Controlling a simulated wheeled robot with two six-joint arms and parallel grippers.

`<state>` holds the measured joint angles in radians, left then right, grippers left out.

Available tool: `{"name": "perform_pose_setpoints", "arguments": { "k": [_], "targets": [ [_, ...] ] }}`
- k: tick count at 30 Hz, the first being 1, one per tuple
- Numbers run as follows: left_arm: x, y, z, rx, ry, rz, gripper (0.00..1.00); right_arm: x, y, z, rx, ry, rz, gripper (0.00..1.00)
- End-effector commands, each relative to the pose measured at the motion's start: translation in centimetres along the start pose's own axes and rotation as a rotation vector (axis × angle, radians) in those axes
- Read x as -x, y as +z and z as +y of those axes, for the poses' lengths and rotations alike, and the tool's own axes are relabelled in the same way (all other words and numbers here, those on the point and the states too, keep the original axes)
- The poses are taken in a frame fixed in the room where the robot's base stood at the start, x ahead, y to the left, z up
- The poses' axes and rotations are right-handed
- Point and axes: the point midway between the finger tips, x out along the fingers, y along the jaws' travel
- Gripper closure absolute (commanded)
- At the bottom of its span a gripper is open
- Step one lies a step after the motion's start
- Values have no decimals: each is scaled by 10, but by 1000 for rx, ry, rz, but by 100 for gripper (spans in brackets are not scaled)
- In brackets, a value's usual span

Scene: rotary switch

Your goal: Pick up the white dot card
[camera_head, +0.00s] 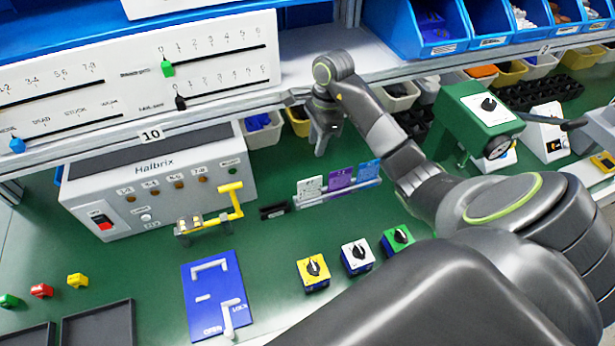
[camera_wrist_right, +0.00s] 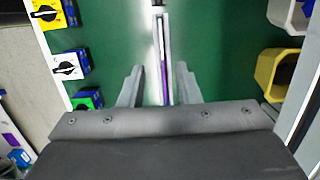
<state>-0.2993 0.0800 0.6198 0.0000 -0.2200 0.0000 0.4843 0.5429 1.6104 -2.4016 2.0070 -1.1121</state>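The white dot card (camera_head: 310,187) stands upright in a slim holder (camera_head: 338,194) on the green bench in the head view. It is the leftmost of three cards, beside a purple card (camera_head: 340,179) and a blue card (camera_head: 369,171). My right gripper (camera_head: 321,152) hangs above and behind the cards, pointing down, apart from them. In the right wrist view my right gripper (camera_wrist_right: 160,86) is open, its fingers apart on either side of the card row, seen edge-on. A purple edge shows there; I cannot tell the white card apart. My left gripper is not in view.
A grey Halbrix box (camera_head: 158,185) with a yellow lever (camera_head: 233,201) stands left. Yellow (camera_head: 313,272), white (camera_head: 357,257) and green (camera_head: 397,240) rotary switches sit in front of the cards. A shelf edge with bins runs behind my right gripper.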

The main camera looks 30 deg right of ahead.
Motion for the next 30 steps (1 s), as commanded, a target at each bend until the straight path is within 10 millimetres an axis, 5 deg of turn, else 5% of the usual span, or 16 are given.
{"name": "perform_pose_setpoints", "arguments": {
  "k": [30],
  "targets": [
    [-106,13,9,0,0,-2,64,-117,-2,0,-1,2,2,70]
  ]
}}
